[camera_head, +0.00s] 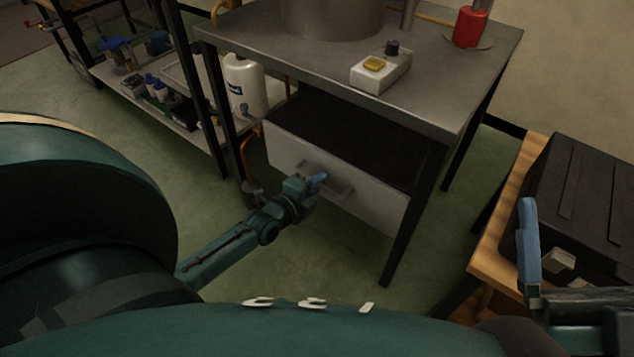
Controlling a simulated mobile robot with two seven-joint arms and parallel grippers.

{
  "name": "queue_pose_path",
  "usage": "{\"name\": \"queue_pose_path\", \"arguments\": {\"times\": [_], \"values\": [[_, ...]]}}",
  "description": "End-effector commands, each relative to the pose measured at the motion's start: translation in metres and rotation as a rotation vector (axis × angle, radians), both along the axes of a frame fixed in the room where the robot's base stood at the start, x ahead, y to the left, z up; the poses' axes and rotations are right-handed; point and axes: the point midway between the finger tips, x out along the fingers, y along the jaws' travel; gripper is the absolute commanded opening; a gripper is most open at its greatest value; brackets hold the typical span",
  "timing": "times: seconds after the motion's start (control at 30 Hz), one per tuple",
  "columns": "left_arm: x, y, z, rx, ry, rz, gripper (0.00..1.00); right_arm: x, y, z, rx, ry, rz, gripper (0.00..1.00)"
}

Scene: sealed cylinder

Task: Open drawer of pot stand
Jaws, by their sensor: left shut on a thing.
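The pot stand is a grey metal table (300,55) with dark legs. A large grey pot (333,14) stands on its top. Under the top is the drawer, with a pale grey front panel (380,207) and a bar handle (340,190). A dark area shows above the panel; I cannot tell how far the drawer is out. My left gripper (316,182) reaches in from the left and is shut on the handle, hiding its left part. My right gripper (531,245) is at the lower right, away from the stand; its blue finger shows, but its opening is unclear.
A white box with a yellow button (375,65) and a red cylinder (469,27) are on the stand. A white canister (244,82) and a low shelf with bottles (155,85) stand left. A black case (590,190) on a wooden table is right. Green floor lies before the drawer.

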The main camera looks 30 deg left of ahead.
Motion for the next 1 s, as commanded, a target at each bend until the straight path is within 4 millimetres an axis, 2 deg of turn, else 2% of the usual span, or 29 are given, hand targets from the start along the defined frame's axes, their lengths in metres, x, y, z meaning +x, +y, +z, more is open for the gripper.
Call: {"name": "queue_pose_path", "arguments": {"times": [0.27, 0.4, 0.47, 0.57, 0.77, 1.0], "values": [[-0.001, 0.000, 0.000, 0.000, 0.000, 0.000, 0.00, 0.000, 0.000, 0.001, 0.000, 0.001, 0.000, 0.98], [-0.009, 0.001, 0.002, 0.000, 0.003, 0.000, 0.00, 0.001, 0.000, 0.004, 0.001, 0.020, 0.000, 0.98], [-0.017, 0.001, 0.003, 0.001, 0.004, 0.000, 0.00, 0.001, 0.000, -0.006, 0.005, 0.089, -0.003, 0.98], [-0.034, 0.002, 0.004, 0.001, 0.006, -0.001, 0.00, 0.000, 0.002, -0.021, 0.017, 0.205, -0.005, 0.98], [-0.081, 0.006, 0.006, 0.001, 0.008, 0.000, 0.00, -0.013, 0.006, -0.052, 0.039, 0.463, -0.009, 0.98], [-0.142, 0.011, 0.004, 0.000, 0.006, 0.001, 0.00, -0.011, 0.001, -0.050, -0.033, 0.450, -0.064, 0.98]]}}
